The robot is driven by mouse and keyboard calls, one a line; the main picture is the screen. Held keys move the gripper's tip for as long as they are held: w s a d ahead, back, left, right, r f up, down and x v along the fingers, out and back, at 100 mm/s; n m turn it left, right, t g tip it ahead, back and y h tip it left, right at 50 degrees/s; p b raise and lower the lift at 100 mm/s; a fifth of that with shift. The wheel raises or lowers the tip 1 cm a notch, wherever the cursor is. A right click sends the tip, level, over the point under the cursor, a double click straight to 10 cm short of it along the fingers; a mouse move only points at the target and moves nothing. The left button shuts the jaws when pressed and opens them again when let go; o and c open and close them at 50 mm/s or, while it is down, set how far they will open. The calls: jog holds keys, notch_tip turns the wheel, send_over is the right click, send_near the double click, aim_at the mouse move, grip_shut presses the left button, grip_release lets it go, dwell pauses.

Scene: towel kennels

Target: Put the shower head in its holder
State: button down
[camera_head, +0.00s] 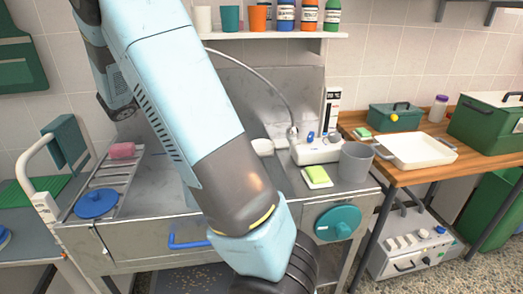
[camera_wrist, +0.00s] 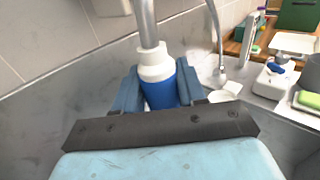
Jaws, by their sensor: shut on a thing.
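In the wrist view my gripper (camera_wrist: 160,84) is shut on the shower head (camera_wrist: 160,92), with a blue finger on each side of it. The visible part has a blue body and a white collar, and a grey hose or pipe rises from the collar out of the picture. The lower part is hidden behind my gripper. A white piece (camera_wrist: 112,6) against the wall is cut off at the top edge; I cannot tell if it is the holder. In the head view my arm hides my gripper and the shower head.
A shelf (camera_head: 285,35) with bottles hangs above.

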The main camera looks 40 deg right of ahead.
jog(key=s+d, duration=0.3)
jog(key=d, duration=0.3)
jog(key=s+d, duration=0.3)
jog(key=d, duration=0.4)
jog(key=shift+d, duration=0.15)
jog(key=s+d, duration=0.3)
jog(key=d, duration=0.3)
jog(key=s+d, duration=0.3)
jog(key=d, duration=0.4)
jog(key=shift+d, duration=0.3)
notch_tip(320, 180, down, 6)
dwell(0.9)
jog(key=shift+f, duration=0.1)
jog(key=shift+f, duration=1.85)
